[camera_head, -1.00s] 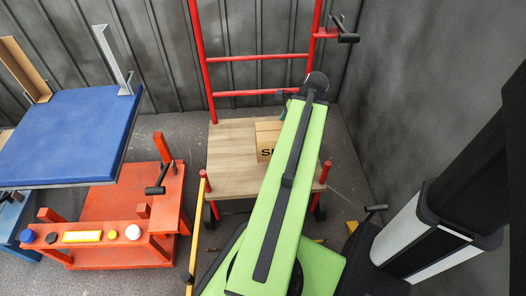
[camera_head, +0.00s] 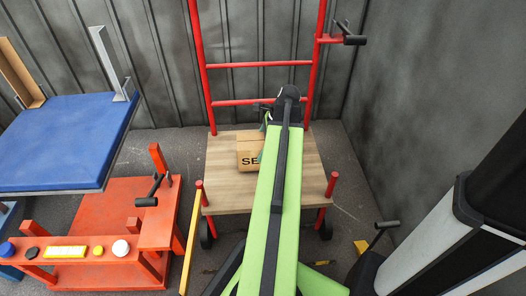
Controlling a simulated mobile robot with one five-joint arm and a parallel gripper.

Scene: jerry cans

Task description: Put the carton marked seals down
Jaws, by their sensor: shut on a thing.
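The carton marked with letters starting "SE" (camera_head: 248,152) is a small brown box over the back-left part of the wooden deck (camera_head: 228,193) of a red trolley. The rest of its lettering is hidden behind my green arm. My gripper (camera_head: 265,129) is mostly hidden by the arm, at the carton's right side, and is shut on the carton. The carton looks upright. I cannot tell whether its underside touches the deck or hangs just above it.
The trolley's red rail frame (camera_head: 258,64) rises behind the deck, and short red posts (camera_head: 333,185) stand at its front corners. A blue-topped table (camera_head: 65,145) and an orange bench (camera_head: 100,215) stand left. The deck's front and right are largely clear.

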